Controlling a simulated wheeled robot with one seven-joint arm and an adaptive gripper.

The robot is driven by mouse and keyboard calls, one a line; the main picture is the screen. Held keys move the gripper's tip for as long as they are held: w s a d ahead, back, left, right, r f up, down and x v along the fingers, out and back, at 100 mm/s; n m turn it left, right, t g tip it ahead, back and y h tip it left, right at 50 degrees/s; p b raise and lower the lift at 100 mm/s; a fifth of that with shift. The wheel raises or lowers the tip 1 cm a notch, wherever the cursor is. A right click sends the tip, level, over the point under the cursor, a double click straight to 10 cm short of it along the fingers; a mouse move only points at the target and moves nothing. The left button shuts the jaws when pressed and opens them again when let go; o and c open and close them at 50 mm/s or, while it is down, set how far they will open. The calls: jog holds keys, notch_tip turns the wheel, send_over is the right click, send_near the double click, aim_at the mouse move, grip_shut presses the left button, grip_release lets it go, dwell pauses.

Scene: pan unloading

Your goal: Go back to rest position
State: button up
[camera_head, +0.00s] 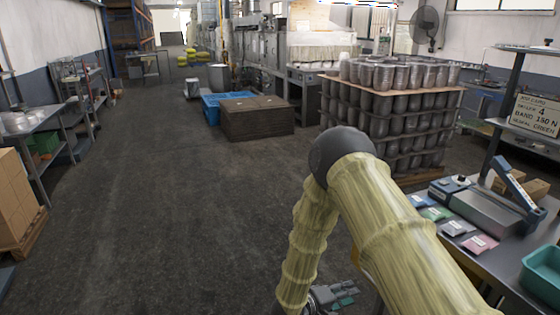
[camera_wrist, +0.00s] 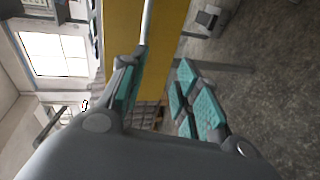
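My gripper (camera_head: 334,298) is low in the head view, near the bottom edge and left of the right-hand workbench. My arm, in a pale yellow sleeve, bends at a dark elbow and hangs down to it. In the wrist view my gripper (camera_wrist: 162,98) shows its teal-padded fingers spread apart, with nothing held between them. A yellow upright surface fills the background behind the fingers there.
The workbench (camera_head: 530,240) at right holds a sealing machine (camera_head: 475,208), coloured packets and a teal bin (camera_head: 541,274). A pallet stack of metal pots (camera_head: 395,120) stands beyond my arm. Brown stacked sheets (camera_head: 255,118) and a blue crate (camera_head: 212,108) lie further back. The left floor is clear.

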jog(key=s+d+f+m+y, duration=0.1)
jog(key=s+d+f+y, duration=0.1)
jog(key=s+f+y, duration=0.9)
jog(key=s+a+f+m+g+y, duration=0.1)
jog(key=s+f+g, duration=0.1)
jog(key=s, duration=1.2)
jog(key=s+a+f+m+g+y, duration=0.1)
jog(key=s+g, duration=0.3)
jog(key=s, duration=1)
jog(key=shift+s+a+f+m+g+y, duration=0.15)
jog(key=shift+f+m+g+y, duration=0.15)
jog(key=shift+f+m, duration=0.35)
